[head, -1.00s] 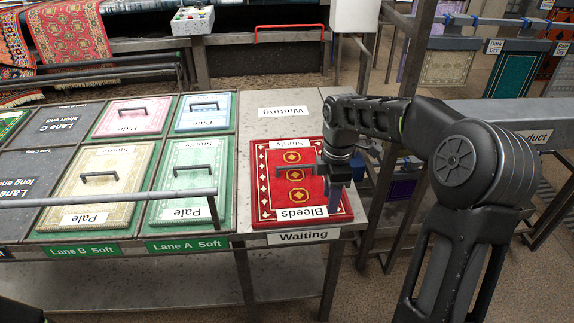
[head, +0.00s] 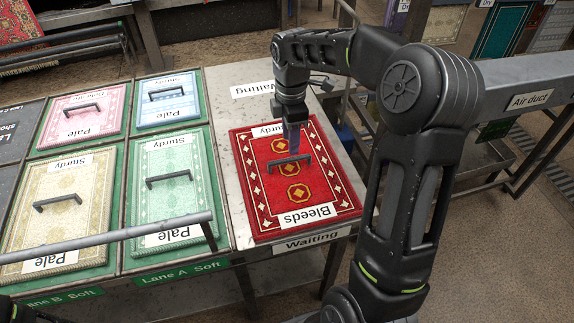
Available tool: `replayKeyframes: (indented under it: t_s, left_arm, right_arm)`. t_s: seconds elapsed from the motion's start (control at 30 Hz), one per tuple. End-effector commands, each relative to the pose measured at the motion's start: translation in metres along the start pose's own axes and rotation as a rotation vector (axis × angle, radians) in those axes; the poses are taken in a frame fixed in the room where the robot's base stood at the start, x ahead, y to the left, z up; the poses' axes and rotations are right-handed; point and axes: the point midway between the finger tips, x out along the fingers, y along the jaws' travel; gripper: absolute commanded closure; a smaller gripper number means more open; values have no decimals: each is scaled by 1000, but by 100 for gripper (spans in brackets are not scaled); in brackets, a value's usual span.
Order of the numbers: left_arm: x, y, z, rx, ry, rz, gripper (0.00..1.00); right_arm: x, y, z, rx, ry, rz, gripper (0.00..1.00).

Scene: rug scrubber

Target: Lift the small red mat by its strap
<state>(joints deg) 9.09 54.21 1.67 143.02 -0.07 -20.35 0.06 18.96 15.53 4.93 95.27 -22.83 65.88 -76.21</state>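The small red mat (head: 262,208) lies flat on the Waiting end of the table. It has a patterned border, gold medallions, a "Sturdy" label at its far edge and a "Bleeds" label at its near edge. Its dark strap (head: 280,163) stands up as a low bar across the middle. My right gripper (head: 292,148) points down over the mat, at or just behind the strap in the picture. I cannot tell whether it touches the strap, or whether its fingers are open or shut.
Left of the red mat lie a green mat (head: 171,208), a cream mat (head: 92,195), a pink mat (head: 108,96) and a blue mat (head: 185,92), each with a strap. A grey rail (head: 110,238) crosses the near left. An air duct (head: 512,88) runs at the right.

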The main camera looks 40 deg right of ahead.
Motion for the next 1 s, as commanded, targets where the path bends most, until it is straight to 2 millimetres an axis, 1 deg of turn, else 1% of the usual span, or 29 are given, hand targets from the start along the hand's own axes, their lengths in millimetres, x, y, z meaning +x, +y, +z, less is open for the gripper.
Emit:
replayKeyframes:
  t_s: [0.07,0.3,0.67,0.77,0.9,1.0]
  left_arm:
    - [0,0,0,0,0,0,64]
    - [-2,1,0,0,1,0,64]
    - [-2,1,0,0,1,0,64]
    - [-5,2,0,0,1,0,64]
    - [-10,4,0,0,0,0,64]
    - [-11,4,0,0,0,0,64]
  right_arm:
    - [2,0,0,0,0,-1,60]
    - [24,0,0,1,-1,-2,60]
    - [28,-1,0,0,0,-1,60]
    - [37,-2,-1,0,0,-4,60]
    - [57,-4,-3,-2,0,-6,60]
    - [71,-3,-3,0,0,-4,60]
